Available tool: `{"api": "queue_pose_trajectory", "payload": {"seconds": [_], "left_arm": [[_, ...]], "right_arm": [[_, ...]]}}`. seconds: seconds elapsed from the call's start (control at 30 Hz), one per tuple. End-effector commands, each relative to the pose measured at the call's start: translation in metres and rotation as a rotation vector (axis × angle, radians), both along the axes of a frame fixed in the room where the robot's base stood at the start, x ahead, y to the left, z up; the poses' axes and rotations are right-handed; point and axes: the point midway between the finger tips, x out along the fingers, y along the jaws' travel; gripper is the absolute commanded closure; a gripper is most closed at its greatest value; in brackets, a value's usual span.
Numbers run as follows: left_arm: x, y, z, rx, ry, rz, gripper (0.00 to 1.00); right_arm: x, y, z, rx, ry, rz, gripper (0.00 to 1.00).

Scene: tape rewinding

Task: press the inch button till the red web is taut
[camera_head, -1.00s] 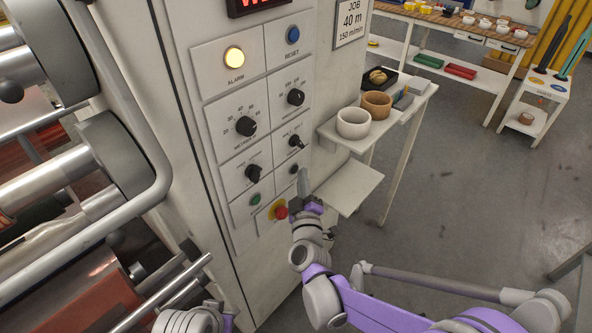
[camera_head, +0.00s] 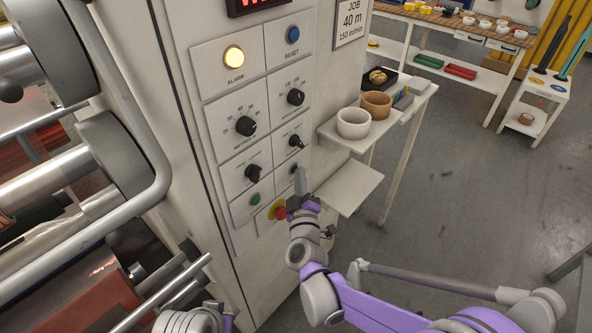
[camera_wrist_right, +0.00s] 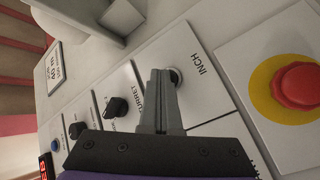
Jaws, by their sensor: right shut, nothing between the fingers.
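The inch button (camera_wrist_right: 176,76) is a small dark round button beside the word INCH on the panel in the wrist view. In the head view it (camera_head: 293,169) sits low on the right of the panel, partly behind my fingers. My right gripper (camera_head: 300,176) is shut and empty. Its fingertips (camera_wrist_right: 163,74) are right at the button and overlap its edge in the wrist view; I cannot tell whether they touch it. The red web (camera_head: 88,308) shows at the lower left among the rollers; its tension cannot be told. My left gripper's fingers are out of sight.
A red emergency stop (camera_wrist_right: 298,86) on a yellow disc is close beside the inch button. A white shelf (camera_head: 347,188) and a side table with bowls (camera_head: 353,123) stand right of the panel.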

Motion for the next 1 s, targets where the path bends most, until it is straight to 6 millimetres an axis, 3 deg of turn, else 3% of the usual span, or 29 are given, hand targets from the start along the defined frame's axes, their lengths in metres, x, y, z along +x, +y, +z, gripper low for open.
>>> {"api": "queue_pose_trajectory", "payload": {"seconds": [0.77,1.0], "left_arm": [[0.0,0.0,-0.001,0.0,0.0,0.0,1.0],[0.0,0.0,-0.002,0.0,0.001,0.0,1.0]], "right_arm": [[-0.01,-0.013,0.0,0.0,0.0,0.0,1.0],[-0.021,-0.03,0.0,-0.001,0.0,-0.001,1.0]]}}
